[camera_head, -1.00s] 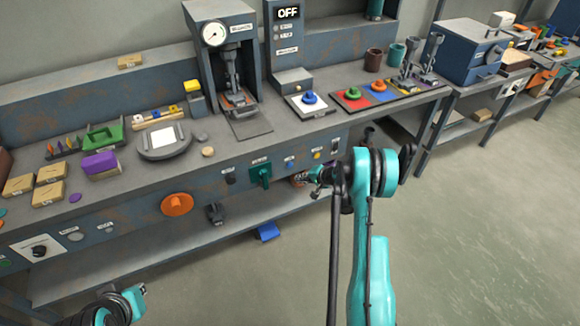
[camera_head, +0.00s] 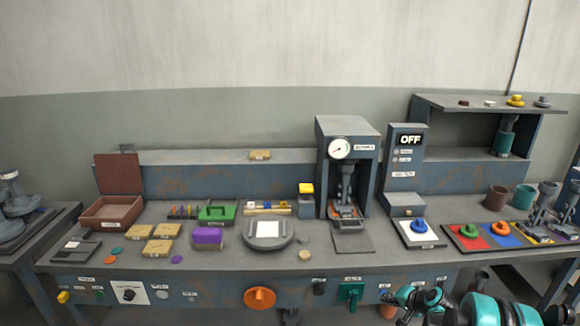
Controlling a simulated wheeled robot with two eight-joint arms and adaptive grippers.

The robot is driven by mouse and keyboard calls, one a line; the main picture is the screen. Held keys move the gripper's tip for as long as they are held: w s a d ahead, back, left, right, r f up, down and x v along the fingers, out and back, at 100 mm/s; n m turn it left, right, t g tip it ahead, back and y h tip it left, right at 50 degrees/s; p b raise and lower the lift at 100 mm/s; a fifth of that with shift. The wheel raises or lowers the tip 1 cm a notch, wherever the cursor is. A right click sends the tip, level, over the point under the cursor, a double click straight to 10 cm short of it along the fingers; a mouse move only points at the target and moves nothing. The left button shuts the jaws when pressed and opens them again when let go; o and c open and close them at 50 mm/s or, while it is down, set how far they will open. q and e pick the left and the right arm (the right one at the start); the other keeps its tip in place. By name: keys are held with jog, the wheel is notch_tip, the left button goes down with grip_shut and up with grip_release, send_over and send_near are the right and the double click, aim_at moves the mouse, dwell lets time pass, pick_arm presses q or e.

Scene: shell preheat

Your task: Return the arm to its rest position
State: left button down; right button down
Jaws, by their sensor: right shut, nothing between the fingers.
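My right arm comes in at the bottom right corner. Its right gripper (camera_head: 392,298) is shut and empty, pointing left in front of the bench's front panel, below the bench top. It is small in this view and partly dark against the panel. My left arm and gripper are not in view.
A long grey bench (camera_head: 400,262) spans the view. On it stand a press with a gauge (camera_head: 341,148), an OFF display unit (camera_head: 404,165), a round scale (camera_head: 267,232), an open brown box (camera_head: 112,212) and coloured pads. The front panel carries an orange knob (camera_head: 259,298) and a green handle (camera_head: 350,294).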

jog(key=s+a+r+n+g+h, duration=0.1)
jog(key=s+a+r+n, duration=0.1)
jog(key=s+a+r, duration=0.5)
jog(key=s+a+r+n+h, duration=0.1)
jog(key=s+a+r+n, duration=0.1)
jog(key=s+a+r, duration=0.6)
jog(key=s+a+r+n, duration=0.1)
jog(key=s+n, duration=0.1)
jog(key=s, duration=0.7)
jog(key=s+a+r+n+h, duration=0.1)
jog(key=s+r+n, duration=0.1)
jog(key=s, duration=0.7)
jog(key=shift+a+n, duration=0.2)
jog(key=shift+n, duration=0.5)
jog(key=shift+r, duration=0.1)
